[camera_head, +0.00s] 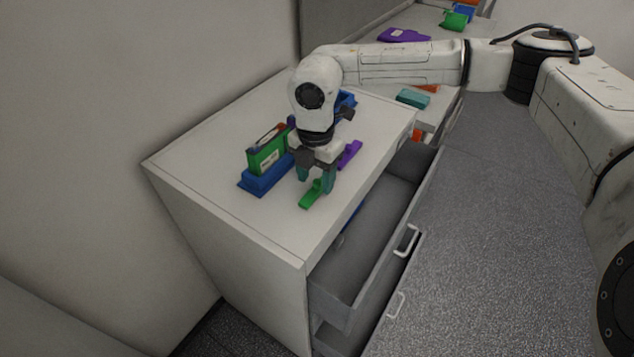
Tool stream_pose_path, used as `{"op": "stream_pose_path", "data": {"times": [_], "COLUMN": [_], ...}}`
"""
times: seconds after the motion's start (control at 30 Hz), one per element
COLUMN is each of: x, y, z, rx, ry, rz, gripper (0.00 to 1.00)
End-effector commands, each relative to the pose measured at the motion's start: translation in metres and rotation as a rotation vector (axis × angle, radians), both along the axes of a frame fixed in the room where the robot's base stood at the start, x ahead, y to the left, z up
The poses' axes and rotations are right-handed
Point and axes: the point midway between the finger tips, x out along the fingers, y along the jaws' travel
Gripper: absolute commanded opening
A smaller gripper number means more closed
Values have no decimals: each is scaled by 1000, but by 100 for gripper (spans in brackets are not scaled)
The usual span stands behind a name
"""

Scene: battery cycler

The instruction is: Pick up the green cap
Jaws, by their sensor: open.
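A long, narrow green piece, which looks like the green cap (311,195), lies on the white cabinet top near its front edge. My gripper (316,181) points down over its far end, with one teal finger on each side. The jaws are open. The fingers hide part of the far end, and I cannot tell whether they touch it.
A green battery block (268,157) stands in a blue base (262,183) left of my gripper. A purple piece (350,154) lies close on the right. An open grey drawer (365,245) juts out below. The cabinet top's near left (215,170) is clear.

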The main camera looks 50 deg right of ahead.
Motion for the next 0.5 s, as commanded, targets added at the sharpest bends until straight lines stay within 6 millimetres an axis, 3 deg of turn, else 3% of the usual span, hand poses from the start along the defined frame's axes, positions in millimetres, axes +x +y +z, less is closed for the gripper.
{"op": "stream_pose_path", "data": {"times": [0.2, 0.43, 0.5], "x": [0, 0, 0], "y": [0, 0, 0], "z": [-21, -24, -23], "rx": [0, -1, -1], "ry": [0, -1, -1], "rz": [0, 1, 1], "gripper": [54, 54, 49]}}
